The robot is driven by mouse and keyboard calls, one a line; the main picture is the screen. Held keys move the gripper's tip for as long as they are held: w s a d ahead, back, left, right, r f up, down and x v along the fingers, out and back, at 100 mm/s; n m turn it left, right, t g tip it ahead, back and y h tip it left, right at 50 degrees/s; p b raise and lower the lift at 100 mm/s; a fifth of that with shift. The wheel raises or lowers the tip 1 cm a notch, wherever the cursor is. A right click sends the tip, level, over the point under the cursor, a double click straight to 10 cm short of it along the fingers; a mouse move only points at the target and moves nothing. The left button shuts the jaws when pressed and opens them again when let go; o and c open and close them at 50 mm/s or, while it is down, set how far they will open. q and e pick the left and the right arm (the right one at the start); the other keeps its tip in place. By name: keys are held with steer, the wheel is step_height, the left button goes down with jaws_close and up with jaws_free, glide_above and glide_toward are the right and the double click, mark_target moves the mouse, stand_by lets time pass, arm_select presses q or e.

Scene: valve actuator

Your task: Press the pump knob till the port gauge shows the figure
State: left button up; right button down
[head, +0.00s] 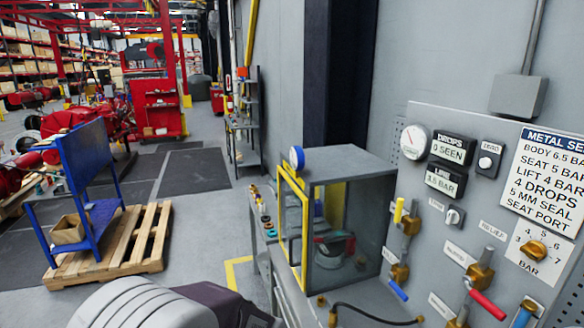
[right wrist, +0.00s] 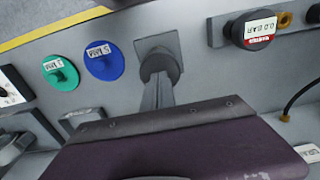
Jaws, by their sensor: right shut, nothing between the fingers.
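In the right wrist view, a dark round knob (right wrist: 160,62) stands on a square grey plate; I take it to be the pump knob. My right gripper (right wrist: 158,84) is shut and empty, its fingertips pointing at the knob, at or very close to its face; I cannot tell whether they touch. A black round gauge (right wrist: 256,30) with a white display and red label sits to the knob's right, its text upside down, apparently 0.0 BAR. In the head view, the line display (head: 442,181) reads about 3.5 BAR and the drops display (head: 450,150) 0 SEEN. My left gripper is not seen.
Green (right wrist: 61,73) and blue (right wrist: 103,61) discs lie left of the knob. The head view shows a glass-sided test cabinet (head: 345,225), a dial gauge (head: 413,141), brass valves (head: 477,280), a BAR selector knob (head: 535,249) and a METAL SEAT sign (head: 545,180) at right.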

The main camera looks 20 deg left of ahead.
steer(key=shift+f+b, duration=1.1)
steer(key=shift+f, duration=0.4)
steer(key=shift+r, duration=0.1)
step_height(320, 180, up, 3)
steer(key=p, duration=0.3)
steer(key=shift+r, duration=0.15)
steer(key=shift+s, duration=0.1)
stand_by(0.3)
